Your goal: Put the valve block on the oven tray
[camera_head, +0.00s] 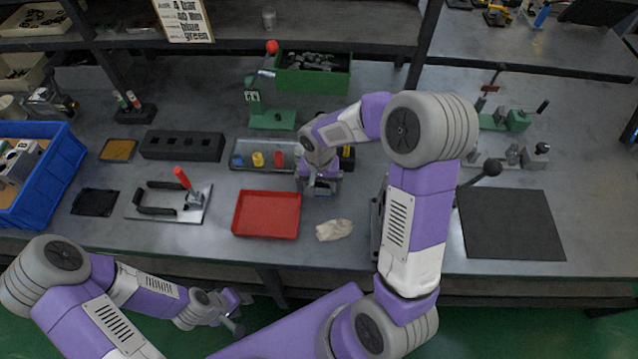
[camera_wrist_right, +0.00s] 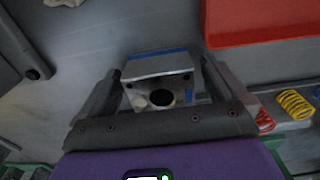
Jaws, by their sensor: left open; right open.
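The valve block (camera_wrist_right: 160,88) is a silver metal block with a dark round hole and blue edges. It sits between the two fingers of my right gripper (camera_wrist_right: 162,95), which is open around it. In the head view the valve block (camera_head: 321,188) shows partly under my right gripper (camera_head: 320,178) on the grey bench, right of the red tray. My left gripper (camera_head: 236,312) is open and empty, low in front of the bench. A red tray (camera_head: 267,214) and a shallow metal tray (camera_head: 243,166) are in view; I cannot tell which is the oven tray.
Blue, yellow and red springs (camera_head: 258,159) lie in the metal tray. A pale cloth (camera_head: 334,230) lies at the front, near the red tray. A toggle clamp plate (camera_head: 170,203) stands left. A black mat (camera_head: 510,224) lies right. A green bin (camera_head: 313,74) stands behind.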

